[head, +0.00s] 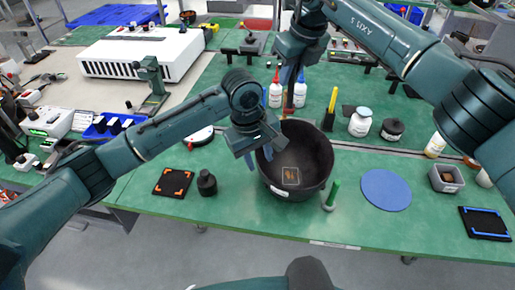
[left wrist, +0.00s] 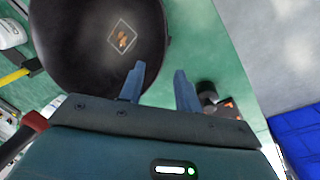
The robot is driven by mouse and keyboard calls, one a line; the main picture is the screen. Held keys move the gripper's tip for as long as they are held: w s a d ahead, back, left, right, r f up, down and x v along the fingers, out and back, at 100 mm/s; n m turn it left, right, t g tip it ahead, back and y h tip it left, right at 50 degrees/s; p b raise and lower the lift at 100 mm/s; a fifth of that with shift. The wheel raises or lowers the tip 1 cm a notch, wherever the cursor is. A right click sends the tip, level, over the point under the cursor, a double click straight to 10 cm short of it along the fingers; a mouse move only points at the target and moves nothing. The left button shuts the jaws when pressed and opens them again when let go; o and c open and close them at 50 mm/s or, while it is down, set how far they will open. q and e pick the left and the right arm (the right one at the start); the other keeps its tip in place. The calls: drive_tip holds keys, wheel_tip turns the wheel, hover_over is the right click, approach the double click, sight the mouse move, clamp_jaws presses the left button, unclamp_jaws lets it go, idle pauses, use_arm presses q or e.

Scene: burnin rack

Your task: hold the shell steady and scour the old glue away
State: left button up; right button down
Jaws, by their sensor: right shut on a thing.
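The shell (head: 318,160) is a large black round bowl standing open side up on the green bench. Inside it is a pale square outline with an orange-brown glue patch (head: 291,176). Both the shell (left wrist: 75,55) and the patch (left wrist: 122,40) show in the left wrist view. My left gripper (head: 258,158) is at the shell's left rim. In the left wrist view its blue fingers (left wrist: 160,88) are apart, one over the shell and one outside it; contact is unclear. My right gripper (head: 291,88) is above the far rim, shut on a reddish-brown tool (head: 289,106), whose lower end is unclear.
A green-handled tool (head: 333,193) stands right of the shell, and a blue disc (head: 386,190) lies beyond it. A black pot (head: 207,183) and an orange-marked black mat (head: 173,182) are left. Bottles and a white jar (head: 360,122) stand behind.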

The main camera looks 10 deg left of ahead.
sight(264, 180)
use_arm(q)
drive_tip(key=f, duration=0.3)
drive_tip(key=d+f, duration=0.1)
drive_tip(key=f, duration=0.2)
drive_tip(key=w+f, duration=0.1)
drive_tip(key=f, duration=0.2)
drive_tip(key=shift+d+f, duration=0.1)
drive_tip(key=shift+d, duration=0.1)
clamp_jaws()
drive_tip(key=shift+s+a+f, duration=0.1)
idle(1.0)
